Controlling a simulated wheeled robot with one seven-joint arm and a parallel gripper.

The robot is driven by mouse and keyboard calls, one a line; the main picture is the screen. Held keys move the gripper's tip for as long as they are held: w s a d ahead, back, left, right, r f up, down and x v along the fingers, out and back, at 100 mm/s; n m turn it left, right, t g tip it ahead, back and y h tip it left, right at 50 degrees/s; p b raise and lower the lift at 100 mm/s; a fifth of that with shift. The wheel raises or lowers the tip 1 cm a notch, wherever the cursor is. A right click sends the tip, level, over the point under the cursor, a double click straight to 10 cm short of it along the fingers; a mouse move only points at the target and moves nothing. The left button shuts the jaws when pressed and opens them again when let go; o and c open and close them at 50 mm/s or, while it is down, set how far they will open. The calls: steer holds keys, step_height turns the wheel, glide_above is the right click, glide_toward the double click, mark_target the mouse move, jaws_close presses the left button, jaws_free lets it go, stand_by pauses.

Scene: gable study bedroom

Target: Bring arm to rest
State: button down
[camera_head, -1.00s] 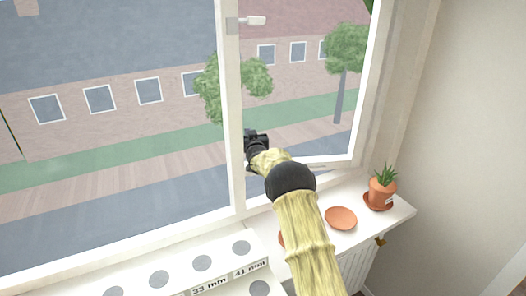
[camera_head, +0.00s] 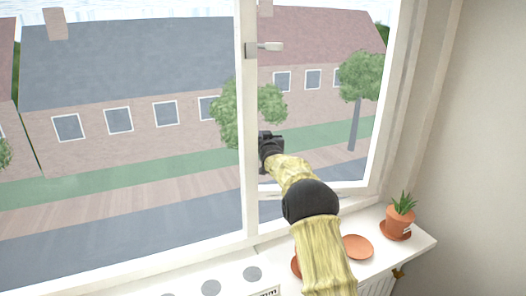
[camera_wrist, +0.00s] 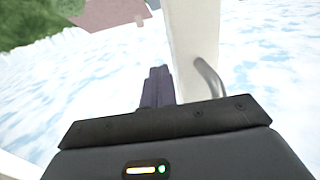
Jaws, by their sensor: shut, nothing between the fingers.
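My arm (camera_head: 320,235) reaches up from the bottom of the head view toward the window. My gripper (camera_head: 266,137) is at its far end, in front of the right window pane and close to the middle window post. In the wrist view my gripper (camera_wrist: 157,88) shows its dark fingers together with nothing between them. A white frame bar (camera_wrist: 192,45) with a grey metal handle (camera_wrist: 208,76) stands just right of the fingers there. I cannot tell whether the fingers touch the bar.
A potted plant (camera_head: 401,214) stands on a saucer at the right end of the white sill (camera_head: 420,243). An empty terracotta saucer (camera_head: 357,247) lies left of it, and another is partly hidden by my arm. A window handle (camera_head: 265,47) is on the post. Wall fills the right side.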

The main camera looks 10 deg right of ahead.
steer(key=shift+r, duration=0.65)
steer(key=s+d+f+g+p, duration=0.1)
steer(key=s+f+g, duration=0.4)
steer(key=s, duration=1.3)
steer(key=s+d+f+g+p, duration=0.1)
steer(key=s+f+g, duration=0.4)
steer(key=s, duration=1.4)
steer(key=s+d+f+g+h+p, duration=0.1)
steer(key=s+f+g, duration=0.4)
steer(key=s, duration=1.3)
steer(key=shift+s+d+f+m+p, duration=0.15)
steer(key=shift+d+f+m+p, duration=0.2)
steer(key=shift+d, duration=0.3)
steer(key=shift+d+r, duration=0.1)
